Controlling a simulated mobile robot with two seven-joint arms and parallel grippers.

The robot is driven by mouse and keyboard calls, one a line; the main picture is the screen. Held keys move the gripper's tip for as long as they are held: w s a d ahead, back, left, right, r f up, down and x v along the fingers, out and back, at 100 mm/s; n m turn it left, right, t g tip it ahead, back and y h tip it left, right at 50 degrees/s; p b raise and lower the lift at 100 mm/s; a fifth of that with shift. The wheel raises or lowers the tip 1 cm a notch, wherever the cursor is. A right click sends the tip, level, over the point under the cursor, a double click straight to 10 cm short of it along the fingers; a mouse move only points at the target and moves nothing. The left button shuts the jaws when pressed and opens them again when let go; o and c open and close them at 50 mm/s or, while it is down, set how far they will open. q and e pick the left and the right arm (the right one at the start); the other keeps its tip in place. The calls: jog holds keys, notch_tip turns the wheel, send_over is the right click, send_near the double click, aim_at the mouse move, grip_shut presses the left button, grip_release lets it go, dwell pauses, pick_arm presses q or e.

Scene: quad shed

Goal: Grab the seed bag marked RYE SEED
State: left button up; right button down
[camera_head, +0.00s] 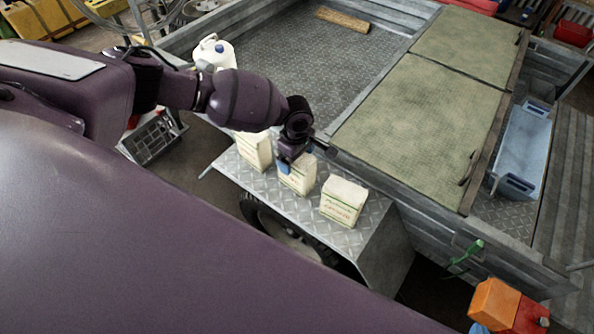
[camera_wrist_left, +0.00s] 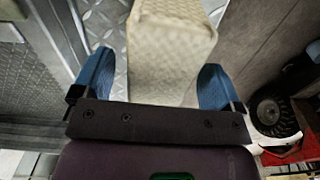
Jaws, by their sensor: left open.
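Three pale seed bags stand in a row on a metal fender: a left bag (camera_head: 255,151), a middle bag (camera_head: 301,181) and a right bag (camera_head: 342,204). Their printing is too small for me to read surely, so I cannot tell which is marked RYE SEED. My left gripper (camera_head: 289,164) is at the top of the middle bag and hides part of it. In the left wrist view, my gripper (camera_wrist_left: 156,76) is open, with a pale bag (camera_wrist_left: 171,48) between its blue fingers, closer to the right finger. My right gripper is not in view.
The treadplate fender (camera_head: 292,208) juts from a metal trailer, whose wall and green lid (camera_head: 386,124) rise close behind the bags. A white jug (camera_head: 216,52) stands left of the trailer bed. A grey crate (camera_head: 152,137) is on the floor at left.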

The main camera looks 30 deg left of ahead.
pick_arm(q)
jog(key=c, duration=1.6)
grip_shut()
